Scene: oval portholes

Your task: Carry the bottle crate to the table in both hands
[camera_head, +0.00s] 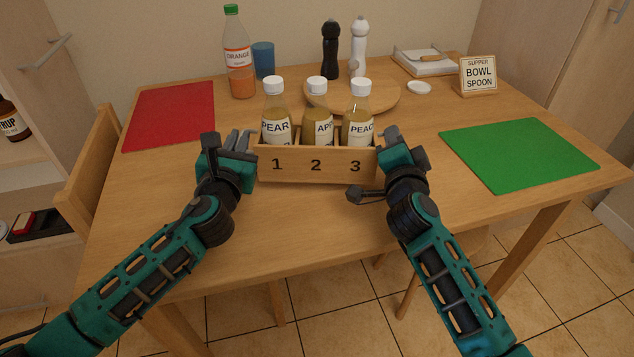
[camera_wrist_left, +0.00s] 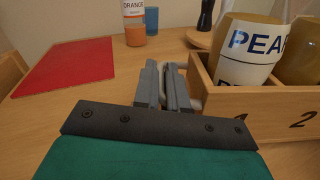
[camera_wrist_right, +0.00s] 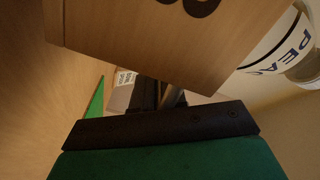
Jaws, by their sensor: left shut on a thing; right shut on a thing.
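The wooden bottle crate (camera_head: 337,167) is over the front middle of the table (camera_head: 300,225), numbered 1, 2 and 3. I cannot tell whether its base touches the tabletop. It holds three upright white-capped bottles: a pear bottle (camera_head: 276,118), an apple bottle (camera_head: 317,119) and a peach bottle (camera_head: 357,118). My left gripper (camera_head: 243,142) is shut on the crate's left end, where a grey handle (camera_wrist_left: 194,88) shows. My right gripper (camera_head: 388,138) is shut on the crate's right end; the crate (camera_wrist_right: 165,35) hides much of its grip in the right wrist view.
A red mat (camera_head: 170,115) lies at left and a green mat (camera_head: 517,153) at right. Behind the crate are a round wooden board (camera_head: 385,98), an orange bottle (camera_head: 239,60) and a blue cup (camera_head: 263,60). A sign (camera_head: 478,75) stands back right. The table's front is clear.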

